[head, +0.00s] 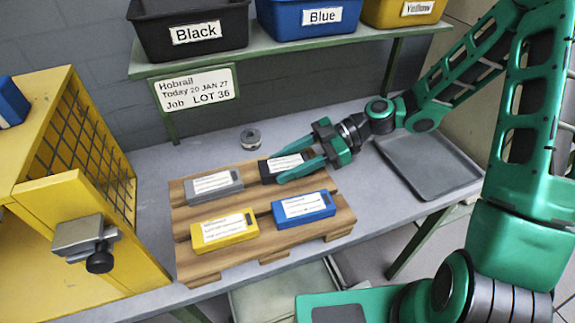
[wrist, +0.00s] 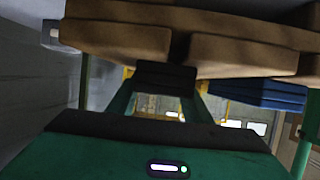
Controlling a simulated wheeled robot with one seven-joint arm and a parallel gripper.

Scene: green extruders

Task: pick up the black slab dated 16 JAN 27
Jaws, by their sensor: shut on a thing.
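The black slab (head: 282,166) lies at the back right of the wooden pallet (head: 262,227), its white label facing up; the date is too small to read. My gripper (head: 292,164) reaches in from the right with its fingers around the slab and is shut on it. In the wrist view the dark slab (wrist: 165,77) sits between the green fingers, close to the pallet boards (wrist: 240,57). I cannot tell whether it is clear of the boards.
Grey (head: 213,186), yellow (head: 224,232) and blue (head: 304,208) slabs lie on the pallet. A grey tray (head: 430,165) is at right, a yellow mesh cabinet (head: 75,150) at left. Black (head: 190,30), blue (head: 308,18) and yellow (head: 404,12) bins stand on the shelf above.

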